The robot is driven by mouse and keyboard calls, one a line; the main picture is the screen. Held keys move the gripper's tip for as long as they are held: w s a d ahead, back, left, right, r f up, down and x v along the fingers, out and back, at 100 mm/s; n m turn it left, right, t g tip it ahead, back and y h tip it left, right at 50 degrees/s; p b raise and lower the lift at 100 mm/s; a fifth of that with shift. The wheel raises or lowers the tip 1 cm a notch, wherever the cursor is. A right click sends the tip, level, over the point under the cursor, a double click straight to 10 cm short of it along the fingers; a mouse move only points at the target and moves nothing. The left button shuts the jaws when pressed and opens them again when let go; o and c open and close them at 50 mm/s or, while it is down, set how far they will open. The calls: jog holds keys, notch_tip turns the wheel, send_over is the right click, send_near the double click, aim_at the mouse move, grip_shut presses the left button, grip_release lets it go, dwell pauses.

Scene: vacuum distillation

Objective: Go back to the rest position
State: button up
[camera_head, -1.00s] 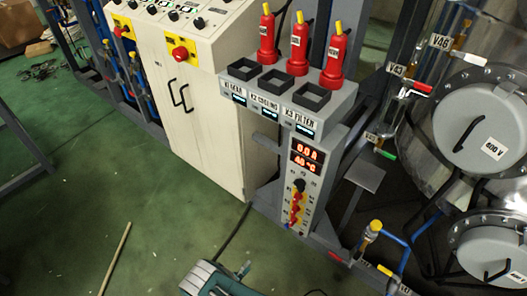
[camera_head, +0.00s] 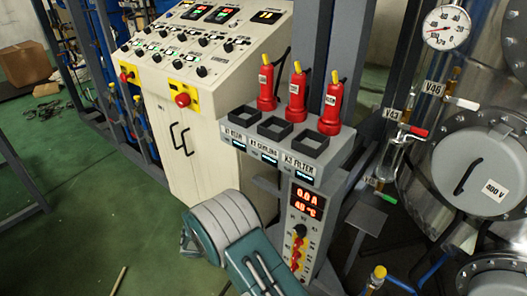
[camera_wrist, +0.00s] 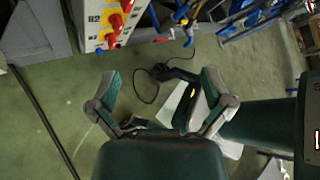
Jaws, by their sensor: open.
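My gripper (camera_wrist: 160,85) shows in the wrist view with its two green and grey fingers spread wide apart. Nothing is between them, and green floor lies behind them. In the head view my teal and grey arm reaches up from the bottom edge in front of the white control cabinet (camera_head: 190,155). I cannot make out the fingers in that view.
The grey stand (camera_head: 310,235) with three red plugs (camera_head: 298,95) is right of my arm. Steel vessels and valves fill the right side, with a gauge (camera_head: 446,27) above. Open green floor (camera_head: 80,220) lies left. A cable (camera_wrist: 147,93) lies below the gripper.

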jog(key=s+d+r+m+g+y, duration=0.1)
jog(key=s+d+r+m+y, duration=0.1)
jog(key=d+r+m, duration=0.45)
jog(key=s+d+r+m+g+y, duration=0.1)
jog(key=s+r+m+y, duration=0.15)
jog(key=r, duration=0.65)
jog(key=s+d+r+m+g+y, duration=0.1)
jog(key=d+r+m+y, duration=0.1)
jog(key=d+r+m, duration=0.4)
jog(key=s+d+r+m+t+y, duration=0.2)
jog(key=s+r+m+t, duration=0.1)
jog(key=s+r+m, duration=0.3)
jog(key=s+d+r+m+t+y, duration=0.2)
jog(key=s+r+m, duration=0.4)
jog(key=s, duration=0.4)
jog(key=shift+s+d+m+t+y, duration=0.3)
jog(key=shift+d+t+y, duration=0.1)
jog(key=shift+y, duration=0.25)
